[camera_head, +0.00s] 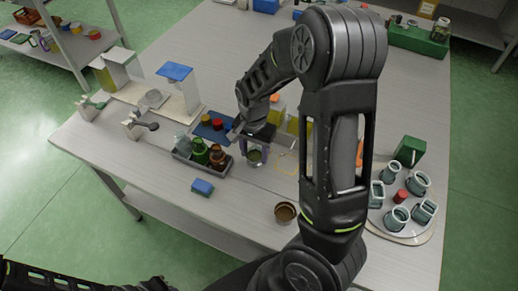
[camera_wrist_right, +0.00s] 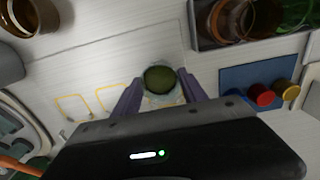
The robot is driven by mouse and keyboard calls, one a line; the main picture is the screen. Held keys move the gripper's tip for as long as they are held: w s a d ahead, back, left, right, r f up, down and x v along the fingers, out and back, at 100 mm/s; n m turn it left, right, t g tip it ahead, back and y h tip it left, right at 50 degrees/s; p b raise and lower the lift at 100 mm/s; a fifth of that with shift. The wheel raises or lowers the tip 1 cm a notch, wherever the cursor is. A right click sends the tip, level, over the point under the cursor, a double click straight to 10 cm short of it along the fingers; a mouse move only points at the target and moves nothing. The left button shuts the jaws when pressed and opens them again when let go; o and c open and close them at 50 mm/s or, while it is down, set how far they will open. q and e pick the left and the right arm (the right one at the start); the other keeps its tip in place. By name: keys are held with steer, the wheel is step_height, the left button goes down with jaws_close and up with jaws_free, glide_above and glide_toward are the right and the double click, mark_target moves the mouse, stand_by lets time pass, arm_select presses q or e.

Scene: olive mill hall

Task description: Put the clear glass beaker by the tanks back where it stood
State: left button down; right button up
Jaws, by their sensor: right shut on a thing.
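My right gripper (camera_head: 254,152) reaches down over the middle of the table. In the right wrist view my right gripper (camera_wrist_right: 160,92) has its two purple fingers on either side of a clear glass beaker (camera_wrist_right: 161,79), shut on it. The beaker has a round olive-green middle seen from above. In the head view the beaker (camera_head: 254,158) shows small below the fingers, right of the grey crate. I cannot tell whether its base touches the table. Yellow outlines (camera_wrist_right: 75,106) on the table lie left of it in the wrist view. My left gripper is out of view.
A grey crate (camera_head: 184,158) with green and brown bottles stands close left of the beaker. A blue mat (camera_wrist_right: 245,86) with red and yellow caps is near. A brown bowl (camera_head: 285,212) stands in front; a round tray (camera_head: 410,234) with several jars is at right.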

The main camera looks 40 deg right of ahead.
mark_target(255, 154)
step_height(255, 154, up, 7)
steer(key=p, duration=0.6)
steer(key=shift+f, duration=0.15)
steer(key=shift+f, duration=0.1)
